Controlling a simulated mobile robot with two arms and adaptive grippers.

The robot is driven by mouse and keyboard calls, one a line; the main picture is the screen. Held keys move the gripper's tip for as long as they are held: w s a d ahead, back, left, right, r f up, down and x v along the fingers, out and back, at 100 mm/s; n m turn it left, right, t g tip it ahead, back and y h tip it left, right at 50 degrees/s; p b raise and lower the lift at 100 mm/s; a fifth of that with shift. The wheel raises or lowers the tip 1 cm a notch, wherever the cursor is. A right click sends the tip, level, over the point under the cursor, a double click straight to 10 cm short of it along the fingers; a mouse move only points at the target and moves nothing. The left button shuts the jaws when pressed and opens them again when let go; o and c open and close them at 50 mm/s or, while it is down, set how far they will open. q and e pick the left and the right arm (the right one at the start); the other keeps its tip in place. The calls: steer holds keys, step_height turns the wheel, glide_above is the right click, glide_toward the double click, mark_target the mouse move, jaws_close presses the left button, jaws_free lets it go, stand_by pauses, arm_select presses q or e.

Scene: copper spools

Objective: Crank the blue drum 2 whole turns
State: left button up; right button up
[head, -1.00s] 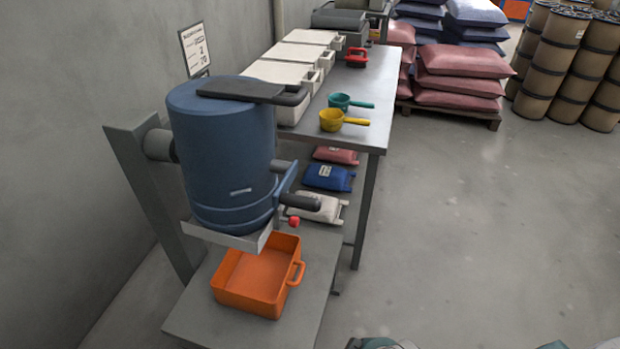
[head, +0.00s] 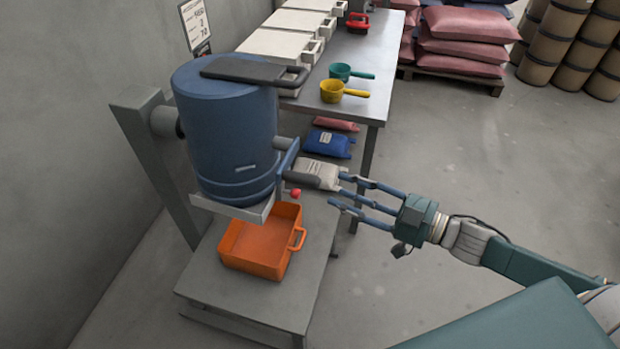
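The blue drum (head: 226,130) is mounted upright on a grey stand, with a flat dark lid and handle (head: 250,72) on top. A small red knob (head: 296,193) sits just below the grip. My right gripper (head: 338,190) is open, its blue fingers pointing left with their tips close to the grip's free end. I cannot tell whether they touch it. My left gripper is not in view.
An orange bin (head: 262,245) stands on the low grey table (head: 210,278) under the drum. Behind is a long bench (head: 372,82) with a green scoop (head: 345,72), a yellow scoop (head: 335,92) and white boxes (head: 275,52).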

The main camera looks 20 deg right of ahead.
mark_target(310, 182)
steer(key=s+d+r+n+g+y, duration=0.1)
steer(key=s+r+n+g+y, duration=0.2)
steer(key=r+y, duration=0.1)
steer(key=p+x, duration=0.1)
steer(key=x, duration=0.8)
steer(key=shift+a, duration=0.2)
steer(key=shift+w+a, duration=0.3)
steer(key=shift+a, duration=0.2)
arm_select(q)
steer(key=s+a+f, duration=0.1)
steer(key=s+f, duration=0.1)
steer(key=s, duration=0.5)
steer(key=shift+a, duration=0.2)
arm_select(e)
steer(key=shift+f, duration=0.1)
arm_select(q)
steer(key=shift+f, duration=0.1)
arm_select(e)
jaws_close()
